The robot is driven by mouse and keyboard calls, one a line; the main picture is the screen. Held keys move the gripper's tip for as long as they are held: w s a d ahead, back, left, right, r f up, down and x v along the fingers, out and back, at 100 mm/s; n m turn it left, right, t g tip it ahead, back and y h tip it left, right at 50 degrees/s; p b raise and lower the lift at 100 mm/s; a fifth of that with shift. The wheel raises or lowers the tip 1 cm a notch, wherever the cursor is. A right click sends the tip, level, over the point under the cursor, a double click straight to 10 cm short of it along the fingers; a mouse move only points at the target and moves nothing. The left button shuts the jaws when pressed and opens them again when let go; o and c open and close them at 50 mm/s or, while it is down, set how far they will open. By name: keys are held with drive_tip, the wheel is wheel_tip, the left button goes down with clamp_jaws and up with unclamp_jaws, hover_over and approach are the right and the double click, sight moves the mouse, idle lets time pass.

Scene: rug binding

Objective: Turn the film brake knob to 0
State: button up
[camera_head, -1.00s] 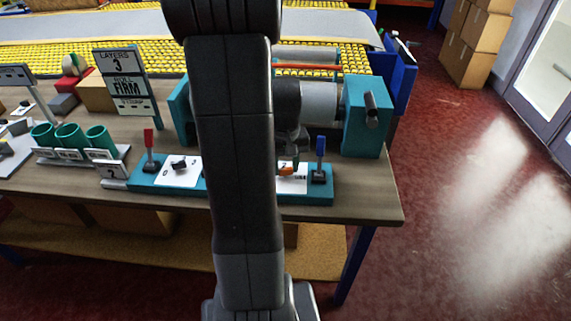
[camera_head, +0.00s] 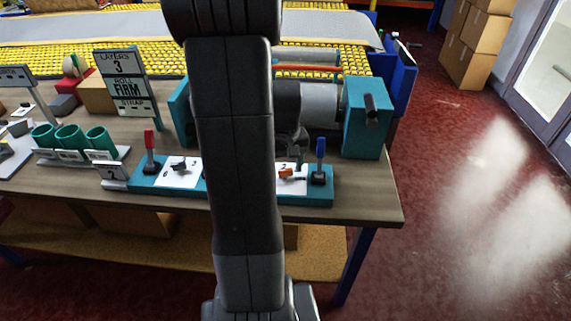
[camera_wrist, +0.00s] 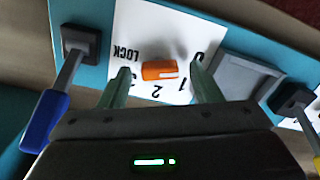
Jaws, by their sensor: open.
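The orange film brake knob (camera_wrist: 160,70) sits on a white dial plate (camera_wrist: 150,25) marked LOCK, 2, 1 and 0; one mark near the left finger is partly covered. In the wrist view the 0 is at the knob's right and LOCK at its left. The knob's bar lies roughly level there; I cannot tell which end is the pointer. My gripper (camera_wrist: 160,67) is open, its green fingertips either side of the knob with a gap at each side. In the head view the knob (camera_head: 291,174) shows just right of my arm, which hides part of the plate.
A blue-handled lever (camera_head: 320,152) stands close beside the dial plate. A red-handled lever (camera_head: 150,145) and a black knob (camera_head: 180,165) are farther left on the teal panel. The roller's teal end block (camera_head: 365,120) rises behind.

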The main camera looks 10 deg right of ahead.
sight(286, 169)
wheel_tip(286, 169, up, 14)
drive_tip(key=p, duration=0.1)
idle(0.4)
drive_tip(key=shift+f, duration=0.15)
wheel_tip(286, 169, down, 14)
drive_tip(key=shift+r+b, duration=0.1)
drive_tip(key=shift+b, duration=0.4)
